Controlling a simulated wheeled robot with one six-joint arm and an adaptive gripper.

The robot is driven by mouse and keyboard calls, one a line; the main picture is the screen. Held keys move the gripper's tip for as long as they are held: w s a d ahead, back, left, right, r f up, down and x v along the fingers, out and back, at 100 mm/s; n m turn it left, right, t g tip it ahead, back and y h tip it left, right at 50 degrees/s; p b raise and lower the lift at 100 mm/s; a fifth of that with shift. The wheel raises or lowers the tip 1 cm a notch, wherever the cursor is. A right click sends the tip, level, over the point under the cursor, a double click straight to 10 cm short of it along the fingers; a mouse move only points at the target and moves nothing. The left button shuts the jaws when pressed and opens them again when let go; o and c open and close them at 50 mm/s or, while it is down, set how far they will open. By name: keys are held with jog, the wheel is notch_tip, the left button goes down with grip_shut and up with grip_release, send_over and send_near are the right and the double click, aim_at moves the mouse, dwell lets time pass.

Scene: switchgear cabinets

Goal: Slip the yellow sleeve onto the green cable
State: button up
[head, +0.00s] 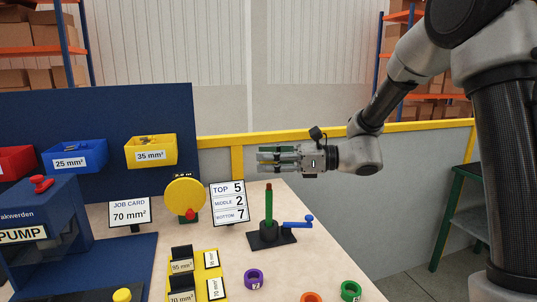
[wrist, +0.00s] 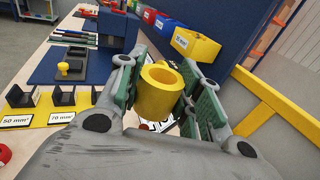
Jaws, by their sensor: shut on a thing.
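My gripper (head: 262,160) is shut on the yellow sleeve (wrist: 157,92), a short hollow ring held between the green finger pads in the wrist view. In the head view the fingers mostly hide the sleeve. The green cable (head: 268,212) stands upright in a black holder (head: 266,238) with a blue lever (head: 297,224), and its top end is reddish. My gripper points left in the head view, above the cable's top and apart from it.
Purple (head: 253,279), orange (head: 311,297) and green (head: 350,291) rings lie on the table's front part. A number card (head: 229,203) and a yellow disc (head: 185,196) stand left of the cable. Bins (head: 150,151) hang on the blue panel. A yellow rail runs behind.

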aim_at(269, 189)
jog(key=shift+f, duration=4.05)
jog(key=o, duration=0.9)
jog(key=shift+d, duration=0.1)
jog(key=d, duration=0.4)
jog(key=s+d, duration=0.1)
jog(key=d, duration=0.6)
jog(key=shift+s+d+r, duration=0.2)
jog(key=shift+d+r, duration=0.05)
jog(key=shift+d, duration=0.15)
jog(key=shift+d, duration=0.1)
